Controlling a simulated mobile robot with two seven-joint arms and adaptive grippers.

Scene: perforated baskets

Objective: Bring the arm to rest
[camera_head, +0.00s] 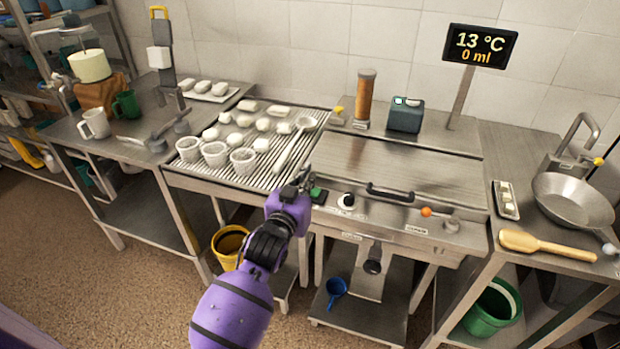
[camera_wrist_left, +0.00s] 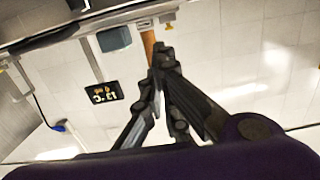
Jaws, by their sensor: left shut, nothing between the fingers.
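My left arm (camera_head: 236,305) is purple and black and reaches up from the bottom of the head view. My left gripper (camera_head: 303,178) is shut and empty. It is in front of the near edge of the counter, between the slatted drain rack (camera_head: 185,182) and the lidded steel unit (camera_head: 340,165). In the left wrist view the dark fingers (camera_wrist_left: 155,70) come together at their tips, with the tiled wall behind them. My right gripper is not in view.
Three perforated white baskets (camera_head: 243,161) and several white pieces stand on the rack, with a ladle (camera_head: 290,150). A control knob (camera_head: 347,201) is just right of the gripper. A yellow bucket (camera_head: 228,243) stands below. The floor at left is clear.

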